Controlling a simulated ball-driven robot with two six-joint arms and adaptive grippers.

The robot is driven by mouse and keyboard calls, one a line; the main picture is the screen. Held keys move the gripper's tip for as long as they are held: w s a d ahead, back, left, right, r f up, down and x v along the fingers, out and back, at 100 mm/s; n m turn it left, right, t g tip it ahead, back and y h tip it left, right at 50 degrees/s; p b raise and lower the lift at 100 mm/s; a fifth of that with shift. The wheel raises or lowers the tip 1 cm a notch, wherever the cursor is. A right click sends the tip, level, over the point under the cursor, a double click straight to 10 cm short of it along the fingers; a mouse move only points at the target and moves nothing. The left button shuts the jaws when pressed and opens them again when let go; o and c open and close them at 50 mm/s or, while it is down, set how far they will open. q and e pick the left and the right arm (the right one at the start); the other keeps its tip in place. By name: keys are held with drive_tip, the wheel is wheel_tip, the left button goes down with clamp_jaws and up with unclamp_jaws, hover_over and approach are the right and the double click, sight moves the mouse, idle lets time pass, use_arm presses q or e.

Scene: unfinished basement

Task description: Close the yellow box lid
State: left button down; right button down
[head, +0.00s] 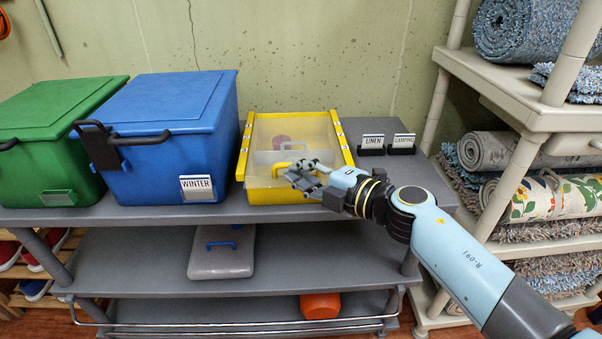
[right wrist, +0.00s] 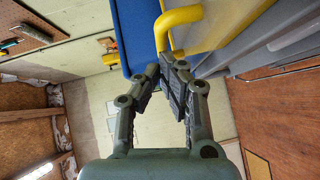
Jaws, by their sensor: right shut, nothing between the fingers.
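The yellow box (head: 285,197) stands on the top shelf of the grey rack, with a clear lid (head: 258,131) edged in yellow. A pinkish thing shows blurred through the clear panel. I cannot tell whether the lid is fully down. A yellow handle (head: 293,168) is at the front of the box. My right gripper (head: 298,177) is at the box's front, by the handle, shut and empty. In the right wrist view the handle (right wrist: 178,20) is just beyond the fingertips (right wrist: 166,68); contact is unclear. My left gripper is not in view.
A blue box (head: 170,115) labelled WINTER and a green box (head: 45,140) stand left of the yellow box. LINEN (head: 372,142) and CAMPING (head: 403,142) label stands are to its right. A beige shelf (head: 500,85) with rolled rugs stands at the right.

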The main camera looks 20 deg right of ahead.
sight(300, 157)
drive_tip(key=w, duration=0.2)
drive_tip(key=w+d, duration=0.1)
drive_tip(key=w, duration=0.1)
drive_tip(key=shift+w+d+b, duration=0.2)
drive_tip(key=shift+w+b, duration=0.1)
drive_tip(key=shift+w, duration=0.1)
drive_tip(key=shift+s, duration=0.1)
